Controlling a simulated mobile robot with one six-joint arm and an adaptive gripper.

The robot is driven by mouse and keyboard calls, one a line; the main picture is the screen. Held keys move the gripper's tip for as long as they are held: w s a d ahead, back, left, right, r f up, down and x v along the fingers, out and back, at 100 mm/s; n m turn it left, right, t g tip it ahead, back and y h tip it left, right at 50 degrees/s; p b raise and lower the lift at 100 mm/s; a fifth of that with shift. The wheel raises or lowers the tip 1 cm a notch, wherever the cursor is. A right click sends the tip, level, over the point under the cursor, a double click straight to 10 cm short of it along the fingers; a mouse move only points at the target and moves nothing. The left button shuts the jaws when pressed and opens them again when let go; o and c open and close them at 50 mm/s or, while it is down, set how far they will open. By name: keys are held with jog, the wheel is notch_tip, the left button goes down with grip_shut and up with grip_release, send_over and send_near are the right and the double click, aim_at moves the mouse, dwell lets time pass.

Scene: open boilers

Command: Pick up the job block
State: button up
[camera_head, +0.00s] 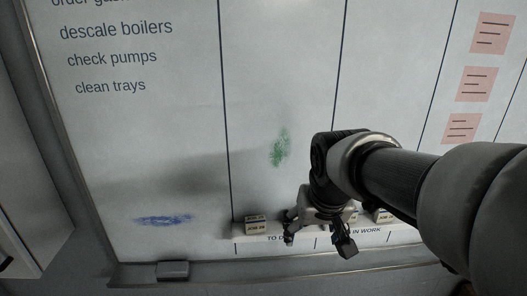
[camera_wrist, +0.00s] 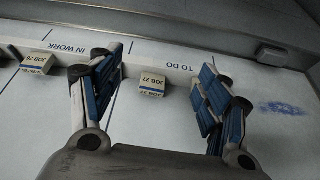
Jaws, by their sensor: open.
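My gripper (camera_head: 317,242) is open in front of the board's lower ledge, fingers pointing down toward it. In the wrist view, a small cream job block (camera_wrist: 152,83) with a blue stripe and a label that seems to read JOB 27 is seen between the spread fingers (camera_wrist: 150,88). It sits at the ledge, beside the TO DO lettering, and no finger visibly touches it. Another job block (camera_wrist: 38,62) is left of the fingers by IN WORK.
The whiteboard (camera_head: 180,130) rises behind the ledge (camera_head: 255,240), with pink notes (camera_head: 476,84) at upper right. A dark eraser-like block (camera_head: 173,270) lies on the bottom rail at left. Green and blue smears mark the board.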

jog(key=w+r+p, duration=0.7)
jog(key=w+p, duration=0.1)
jog(key=x, duration=1.2)
jog(key=shift+w+a+f, duration=0.2)
jog(key=shift+f, duration=0.15)
jog(key=p+x, duration=0.1)
jog(key=x, duration=0.4)
jog(key=shift+s+f, duration=0.1)
jog(key=shift+f, duration=0.1)
jog(key=shift+s+r, duration=0.1)
jog(key=shift+c, duration=0.6)
jog(key=c, duration=1)
